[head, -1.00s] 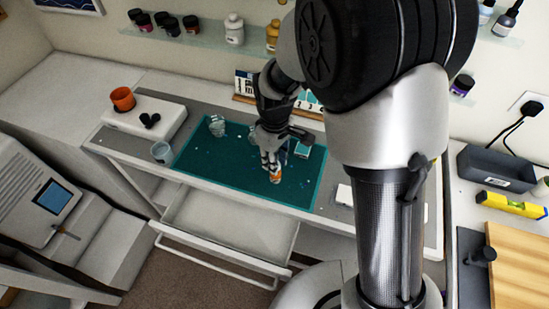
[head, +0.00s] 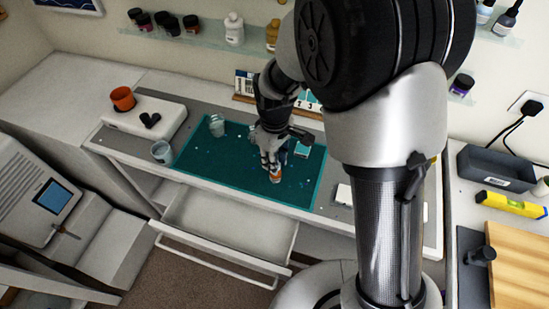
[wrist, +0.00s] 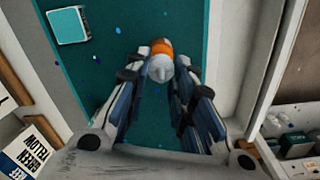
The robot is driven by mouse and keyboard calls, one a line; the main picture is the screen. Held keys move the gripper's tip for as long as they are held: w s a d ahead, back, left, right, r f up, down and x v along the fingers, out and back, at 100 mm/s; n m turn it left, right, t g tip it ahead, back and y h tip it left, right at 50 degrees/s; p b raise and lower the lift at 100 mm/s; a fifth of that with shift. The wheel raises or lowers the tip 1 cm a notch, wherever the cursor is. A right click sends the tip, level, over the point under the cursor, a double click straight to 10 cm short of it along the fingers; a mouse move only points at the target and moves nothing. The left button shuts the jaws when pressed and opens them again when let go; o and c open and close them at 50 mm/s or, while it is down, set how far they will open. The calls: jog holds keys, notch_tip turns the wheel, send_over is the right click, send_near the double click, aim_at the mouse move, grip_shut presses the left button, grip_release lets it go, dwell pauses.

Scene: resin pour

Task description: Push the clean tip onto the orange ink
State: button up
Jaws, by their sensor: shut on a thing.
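The orange ink (head: 276,178) is a small bottle with an orange band, on the teal cutting mat (head: 230,160) near its front edge. It also shows in the wrist view (wrist: 161,46), between and beyond my fingertips. The clean tip (wrist: 160,68) is a pale, cone-like piece at the near end of the orange ink, lined up with it. My gripper (wrist: 160,73) is shut on the clean tip, one finger on either side. In the head view my gripper (head: 271,163) is right above the orange ink. Whether the tip is fully seated cannot be told.
A clear jar (head: 217,127) stands on the mat, and a clear cup (head: 162,152) stands left of it. A small teal-and-white box (head: 303,150) lies right of my gripper. An open drawer (head: 225,225) juts out below. An orange cup (head: 122,99) sits on a white box.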

jog(key=shift+f, duration=0.1)
dwell(0.7)
jog(key=o, duration=0.7)
jog(key=shift+o, duration=0.2)
jog(key=o, duration=0.5)
jog(key=shift+c, duration=0.2)
jog(key=shift+r+p, duration=2.8)
jog(key=shift+r, duration=0.75)
jog(key=shift+c, duration=0.3)
